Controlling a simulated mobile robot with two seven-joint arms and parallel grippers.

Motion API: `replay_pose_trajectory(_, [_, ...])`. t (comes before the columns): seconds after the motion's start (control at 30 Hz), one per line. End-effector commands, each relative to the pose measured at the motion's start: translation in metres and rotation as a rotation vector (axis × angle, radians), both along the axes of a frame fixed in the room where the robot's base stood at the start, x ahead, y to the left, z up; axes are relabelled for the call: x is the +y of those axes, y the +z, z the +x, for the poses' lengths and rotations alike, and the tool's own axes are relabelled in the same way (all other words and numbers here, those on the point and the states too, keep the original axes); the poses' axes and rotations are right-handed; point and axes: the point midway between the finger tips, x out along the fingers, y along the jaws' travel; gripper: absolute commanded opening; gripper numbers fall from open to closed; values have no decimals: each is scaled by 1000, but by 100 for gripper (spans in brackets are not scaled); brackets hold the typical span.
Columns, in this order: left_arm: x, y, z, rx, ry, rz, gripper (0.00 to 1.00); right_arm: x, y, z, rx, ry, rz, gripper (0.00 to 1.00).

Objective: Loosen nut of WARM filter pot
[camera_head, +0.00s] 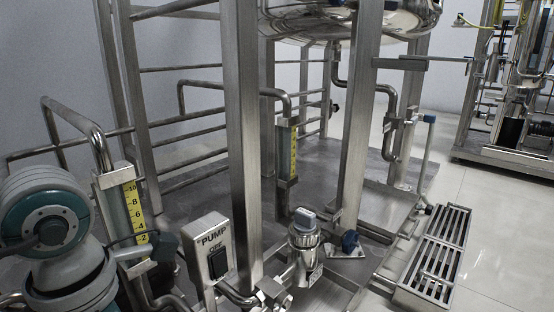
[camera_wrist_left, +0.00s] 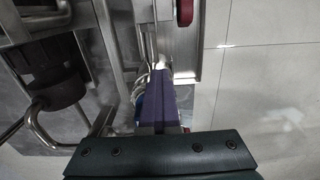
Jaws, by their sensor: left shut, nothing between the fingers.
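A metal pot-like fitting (camera_head: 304,252) with a grey-blue cap (camera_head: 305,217) stands on the pipework low in the centre of the head view. A small tag (camera_head: 313,274) on its side is too small to read, so I cannot tell whether it is the WARM filter pot. A dark blue knob (camera_head: 350,241) sits just right of it. My left gripper (camera_wrist_left: 159,82) is shut and empty in the left wrist view, its dark purple fingers partly covering something blue and metal rings behind them. My right gripper is not in view.
A PUMP switch box (camera_head: 211,250) and a yellow-scaled gauge (camera_head: 135,207) stand left of the fitting. Steel posts (camera_head: 242,130) rise close around. A slotted metal step (camera_head: 436,255) lies right, with open tiled floor beyond. A black cylinder (camera_wrist_left: 48,72) shows in the wrist view.

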Motion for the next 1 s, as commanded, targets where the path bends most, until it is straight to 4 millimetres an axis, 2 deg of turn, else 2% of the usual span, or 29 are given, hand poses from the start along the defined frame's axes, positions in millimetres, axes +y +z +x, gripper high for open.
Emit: replay_pose_trajectory(1.0, [25, -1, 17, 4, 3, 7, 0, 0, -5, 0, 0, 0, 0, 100])
